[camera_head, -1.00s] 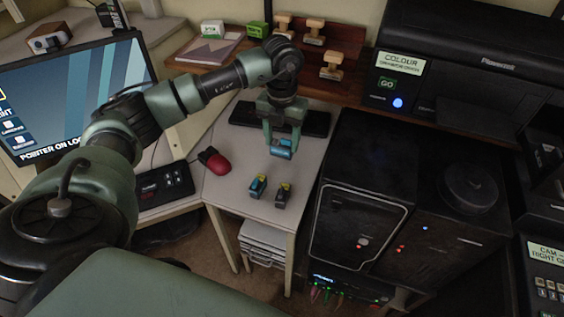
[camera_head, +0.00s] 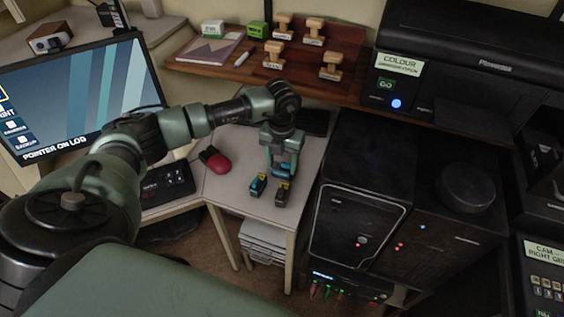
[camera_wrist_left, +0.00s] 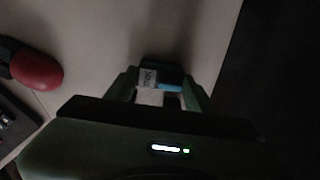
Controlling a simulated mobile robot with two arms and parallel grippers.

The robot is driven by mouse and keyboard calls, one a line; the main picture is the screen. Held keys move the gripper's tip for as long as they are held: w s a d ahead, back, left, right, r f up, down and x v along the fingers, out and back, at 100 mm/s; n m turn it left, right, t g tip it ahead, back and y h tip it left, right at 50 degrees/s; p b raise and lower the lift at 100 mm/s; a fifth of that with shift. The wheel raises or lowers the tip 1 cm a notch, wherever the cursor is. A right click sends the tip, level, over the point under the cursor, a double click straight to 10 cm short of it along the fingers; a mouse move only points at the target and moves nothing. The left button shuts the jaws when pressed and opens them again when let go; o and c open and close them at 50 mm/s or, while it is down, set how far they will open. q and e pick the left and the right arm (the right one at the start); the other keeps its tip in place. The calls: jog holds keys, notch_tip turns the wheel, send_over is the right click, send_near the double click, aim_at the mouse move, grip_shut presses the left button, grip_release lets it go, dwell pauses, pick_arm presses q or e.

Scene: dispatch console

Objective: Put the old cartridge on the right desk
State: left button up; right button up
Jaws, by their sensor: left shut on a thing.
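My left gripper (camera_head: 281,168) is shut on a blue and dark cartridge (camera_wrist_left: 171,80) with a pale label. It is low over the small white desk (camera_head: 228,192), or at its surface; I cannot tell if the cartridge touches the desk. In the head view the gripper partly hides the held cartridge. Two more cartridges stand on the desk just in front: a blue one with a yellow part (camera_head: 258,186) and a dark grey one with a yellow part (camera_head: 282,195). My right gripper is not in view.
A red mouse (camera_head: 216,162) lies left of the gripper and also shows in the left wrist view (camera_wrist_left: 36,70). A black keyboard (camera_head: 313,122) lies behind. A wooden shelf with stamps (camera_head: 330,65) and a dark cabinet (camera_head: 362,195) border the desk.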

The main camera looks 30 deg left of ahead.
aim_at(282, 163)
pick_arm(q)
jog(key=shift+f, duration=0.2)
jog(key=o, duration=1.4)
jog(key=shift+r, duration=0.15)
notch_tip(282, 163, up, 12)
jog(key=b, duration=0.1)
